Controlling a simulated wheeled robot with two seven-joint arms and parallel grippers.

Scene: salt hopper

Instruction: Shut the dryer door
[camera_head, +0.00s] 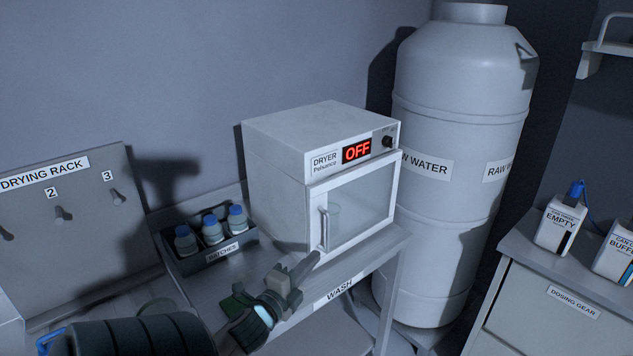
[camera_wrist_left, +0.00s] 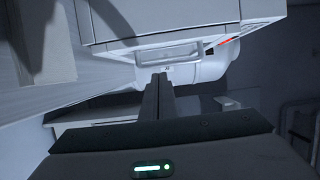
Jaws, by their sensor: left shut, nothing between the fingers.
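The white dryer (camera_head: 280,130) stands on the bench with its display reading OFF. Its glass-windowed door (camera_head: 362,205) lies against the front or very close to it; I see no clear gap, but cannot tell if it is fully shut. The vertical door handle (camera_head: 324,229) is on the door's left side. My left gripper (camera_head: 311,259) is shut and empty, its fingertips near the door's lower left corner, just below the handle; contact cannot be told. In the left wrist view the shut fingers (camera_wrist_left: 159,80) point toward pale dryer surfaces. My right gripper is not in view.
A dark batches tray (camera_head: 190,267) with blue-capped bottles (camera_head: 212,229) sits left of the dryer. A large raw water tank (camera_head: 460,120) stands close on the right. The drying rack (camera_head: 85,225) is at far left. The wash bench edge (camera_head: 345,287) runs below the door.

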